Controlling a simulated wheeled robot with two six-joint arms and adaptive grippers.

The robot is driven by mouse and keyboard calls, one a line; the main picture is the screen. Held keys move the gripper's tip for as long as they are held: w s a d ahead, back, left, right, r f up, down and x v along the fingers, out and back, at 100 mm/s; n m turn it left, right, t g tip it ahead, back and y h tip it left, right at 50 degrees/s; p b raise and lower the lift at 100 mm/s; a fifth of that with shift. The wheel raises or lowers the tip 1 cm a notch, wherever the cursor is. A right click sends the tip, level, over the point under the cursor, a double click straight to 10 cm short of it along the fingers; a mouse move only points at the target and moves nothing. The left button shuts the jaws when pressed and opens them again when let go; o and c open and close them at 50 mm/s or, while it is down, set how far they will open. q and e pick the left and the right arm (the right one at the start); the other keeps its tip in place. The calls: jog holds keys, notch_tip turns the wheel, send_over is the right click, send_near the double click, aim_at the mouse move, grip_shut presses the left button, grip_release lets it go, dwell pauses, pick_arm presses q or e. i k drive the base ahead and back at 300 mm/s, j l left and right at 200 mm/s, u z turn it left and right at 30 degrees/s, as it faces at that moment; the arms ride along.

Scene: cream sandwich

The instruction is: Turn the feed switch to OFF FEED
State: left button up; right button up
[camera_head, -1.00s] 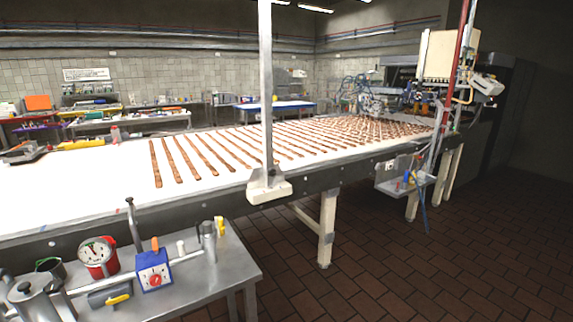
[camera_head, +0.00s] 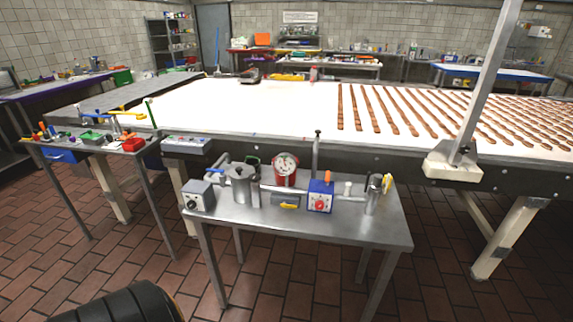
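A steel side table (camera_head: 385,232) stands in front of the conveyor. On it is a blue box (camera_head: 326,189) with a white front and a red round knob (camera_head: 320,206). At the table's left end is a grey box (camera_head: 198,195) with a dark round knob. A panel with small coloured buttons (camera_head: 187,145) sits on the conveyor's side. No label is readable, so I cannot tell which one is the feed switch or how it is set. Neither of my grippers is in view.
A steel pot (camera_head: 240,186), a red gauge (camera_head: 286,168) and a yellow-handled valve (camera_head: 287,202) share the side table. The white conveyor (camera_head: 255,108) carries brown strips. A smaller table with coloured parts (camera_head: 93,150) stands left. The tiled floor (camera_head: 140,245) between the tables is open.

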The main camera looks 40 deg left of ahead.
aim_at(191, 205)
jog(key=u, duration=2.2)
jog(key=i+j, duration=0.1)
jog(key=j, duration=0.35)
jog(key=i+j, duration=0.15)
jog(key=j, duration=0.35)
jog(key=i+j+z, duration=0.1)
jog(key=j, duration=0.35)
jog(key=i+j, duration=0.1)
jog(key=j, duration=0.4)
jog(key=i+j+z, duration=0.1)
jog(key=j, duration=0.35)
